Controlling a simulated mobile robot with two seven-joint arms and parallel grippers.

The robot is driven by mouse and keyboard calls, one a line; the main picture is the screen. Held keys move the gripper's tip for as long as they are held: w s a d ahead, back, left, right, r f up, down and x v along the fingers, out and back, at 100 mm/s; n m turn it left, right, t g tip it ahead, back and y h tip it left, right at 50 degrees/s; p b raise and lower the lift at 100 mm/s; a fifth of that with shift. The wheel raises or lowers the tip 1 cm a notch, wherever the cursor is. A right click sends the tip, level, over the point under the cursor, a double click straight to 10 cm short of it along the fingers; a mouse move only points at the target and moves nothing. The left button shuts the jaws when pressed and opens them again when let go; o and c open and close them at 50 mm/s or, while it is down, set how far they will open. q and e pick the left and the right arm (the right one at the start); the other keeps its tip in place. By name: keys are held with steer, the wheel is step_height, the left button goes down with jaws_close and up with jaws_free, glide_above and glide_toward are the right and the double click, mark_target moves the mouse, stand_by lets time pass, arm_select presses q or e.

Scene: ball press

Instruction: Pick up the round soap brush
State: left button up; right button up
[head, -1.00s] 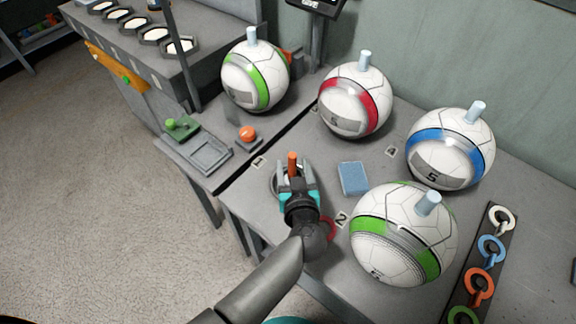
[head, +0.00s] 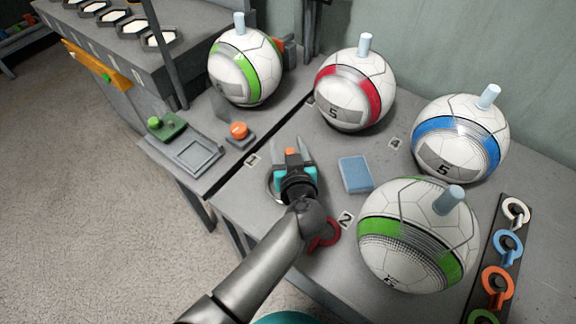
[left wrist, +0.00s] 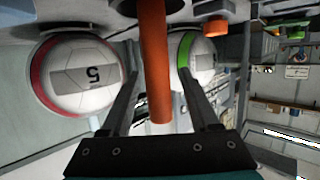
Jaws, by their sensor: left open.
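The round soap brush shows as an upright orange handle (head: 291,153) near the number 1 tag; its round base is mostly hidden behind my gripper. A silvery round rim (head: 272,188) shows beside the gripper; I cannot tell whether it belongs to the brush. My left gripper (head: 290,146) is open, its two grey fingers on either side of the handle. In the left wrist view the orange handle (left wrist: 156,62) stands between the open fingers (left wrist: 159,76), with gaps on both sides. My right gripper is not in view.
A blue sponge (head: 356,174) lies right of the gripper. A green-striped ball (head: 418,235) stands close on the right; red (head: 355,88), blue (head: 460,140) and another green-striped ball (head: 247,66) stand behind.

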arm_select(q)
steer(key=shift+c, duration=0.4)
jaws_close()
